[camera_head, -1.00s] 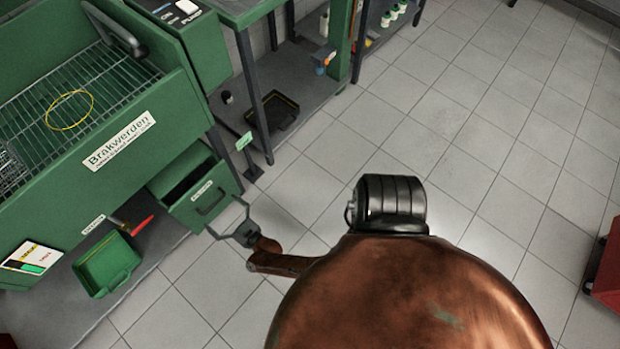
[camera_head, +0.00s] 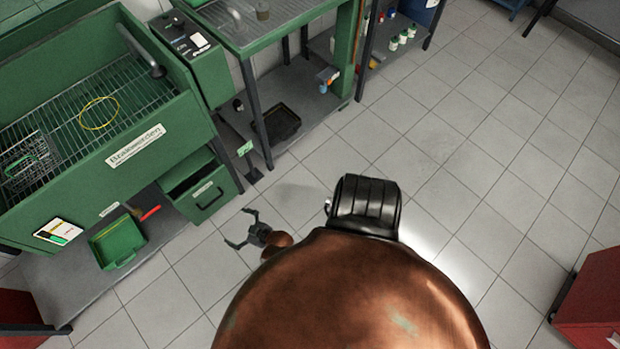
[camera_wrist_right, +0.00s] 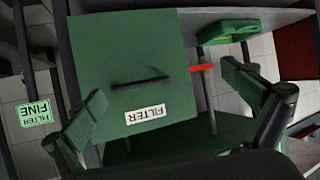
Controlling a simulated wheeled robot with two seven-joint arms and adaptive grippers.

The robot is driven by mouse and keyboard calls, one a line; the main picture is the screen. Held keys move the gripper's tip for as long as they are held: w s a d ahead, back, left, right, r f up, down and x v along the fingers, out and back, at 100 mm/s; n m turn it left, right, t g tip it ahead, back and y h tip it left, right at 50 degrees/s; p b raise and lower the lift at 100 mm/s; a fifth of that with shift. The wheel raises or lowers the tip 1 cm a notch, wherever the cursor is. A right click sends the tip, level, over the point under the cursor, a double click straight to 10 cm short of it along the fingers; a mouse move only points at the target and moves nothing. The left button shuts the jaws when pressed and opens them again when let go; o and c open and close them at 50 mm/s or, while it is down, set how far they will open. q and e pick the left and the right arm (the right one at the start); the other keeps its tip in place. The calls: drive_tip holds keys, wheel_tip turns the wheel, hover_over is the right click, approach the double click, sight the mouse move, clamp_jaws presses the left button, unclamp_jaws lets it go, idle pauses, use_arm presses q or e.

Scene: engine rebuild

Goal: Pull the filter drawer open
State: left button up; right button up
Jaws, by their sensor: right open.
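The green filter drawer (camera_head: 212,198) stands out from under the green parts washer, its dark inside partly showing behind the front. Its front has a dark bar handle (camera_wrist_right: 140,83) and a white label (camera_wrist_right: 145,114), which reads FILTER, upside down, in the right wrist view. My right gripper (camera_head: 240,229) is open and empty, in front of the drawer and apart from its handle. In the right wrist view its two fingers (camera_wrist_right: 172,98) are spread wide with the drawer front beyond them. My left gripper is not in view.
A green open bin (camera_head: 118,243) and a red-handled tool (camera_head: 150,212) are on the low shelf left of the drawer. A black tray (camera_head: 278,124) lies under the bench. The tiled floor (camera_head: 440,160) to the right is clear.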

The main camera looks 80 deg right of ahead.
use_arm(q)
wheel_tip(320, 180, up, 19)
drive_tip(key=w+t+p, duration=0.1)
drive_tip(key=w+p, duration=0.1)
drive_tip(key=p, duration=1.3)
drive_tip(key=shift+p, duration=0.35)
use_arm(e)
drive_tip(key=s+a+n+g+y, duration=0.1)
drive_tip(key=s+g, duration=0.6)
drive_tip(key=s, duration=2.4)
drive_tip(key=shift+a+n+g+y, duration=0.25)
drive_tip(key=shift+n+g+y, duration=0.15)
drive_tip(key=shift+n+y, duration=0.3)
drive_tip(key=shift+r, duration=0.1)
drive_tip(key=shift+c, duration=0.6)
